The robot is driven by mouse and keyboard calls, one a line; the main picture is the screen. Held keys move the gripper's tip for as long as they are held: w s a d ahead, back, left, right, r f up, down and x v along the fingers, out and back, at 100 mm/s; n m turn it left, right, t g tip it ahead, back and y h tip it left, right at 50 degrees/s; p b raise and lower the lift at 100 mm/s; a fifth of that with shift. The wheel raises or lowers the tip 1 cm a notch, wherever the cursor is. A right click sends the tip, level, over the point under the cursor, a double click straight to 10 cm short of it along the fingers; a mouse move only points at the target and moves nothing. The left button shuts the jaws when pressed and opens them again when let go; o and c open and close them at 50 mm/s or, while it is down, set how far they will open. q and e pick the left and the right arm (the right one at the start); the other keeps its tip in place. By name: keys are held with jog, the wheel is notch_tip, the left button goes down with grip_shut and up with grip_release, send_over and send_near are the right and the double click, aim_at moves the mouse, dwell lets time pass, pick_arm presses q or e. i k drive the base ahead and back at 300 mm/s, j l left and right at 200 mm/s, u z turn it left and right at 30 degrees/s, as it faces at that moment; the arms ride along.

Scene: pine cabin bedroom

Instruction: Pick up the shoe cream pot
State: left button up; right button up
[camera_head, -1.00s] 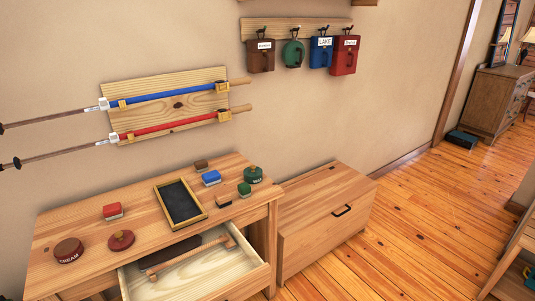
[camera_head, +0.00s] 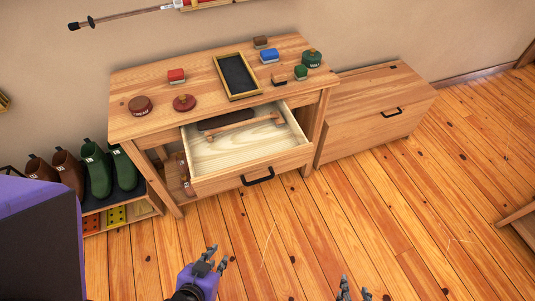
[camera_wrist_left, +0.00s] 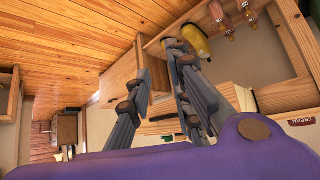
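The shoe cream pot (camera_head: 140,105) is a round brown pot with a pale "CREAM" label. It stands on the left part of the wooden table top (camera_head: 160,78). The label also shows at the right edge of the left wrist view, on a dark red-brown patch (camera_wrist_left: 301,121). My left gripper (camera_head: 217,260) is low in front of the table, well apart from the pot. Its fingers are spread and empty in the left wrist view (camera_wrist_left: 160,95). My right gripper (camera_head: 354,290) shows only its fingertips at the bottom edge, spaced apart with nothing visible between them.
A dark red knobbed pot (camera_head: 184,103), a red brush (camera_head: 176,76) and a black framed tray (camera_head: 238,76) share the table top. The open drawer (camera_head: 277,164) juts forward, holding a brush and a wooden rod. Shoes (camera_head: 98,172) stand on a low rack at left.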

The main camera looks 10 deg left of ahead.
aim_at(139, 106)
jog(key=u, duration=1.5)
jog(key=z, duration=0.7)
jog(key=j+z, duration=0.25)
jog(key=z, duration=0.15)
jog(key=j+z, duration=0.6)
jog(key=z, duration=0.2)
jog(key=j+z, duration=0.2)
jog(key=j, duration=0.15)
jog(key=k+j+z, duration=0.15)
jog(key=j, duration=0.2)
jog(key=k+j+z, duration=0.2)
jog(key=j, duration=0.15)
jog(key=k+j+z, duration=0.1)
jog(key=j, duration=0.25)
jog(key=k+j, duration=0.15)
jog(key=j, duration=0.2)
jog(key=k+j+z, duration=0.15)
jog(key=j, duration=0.15)
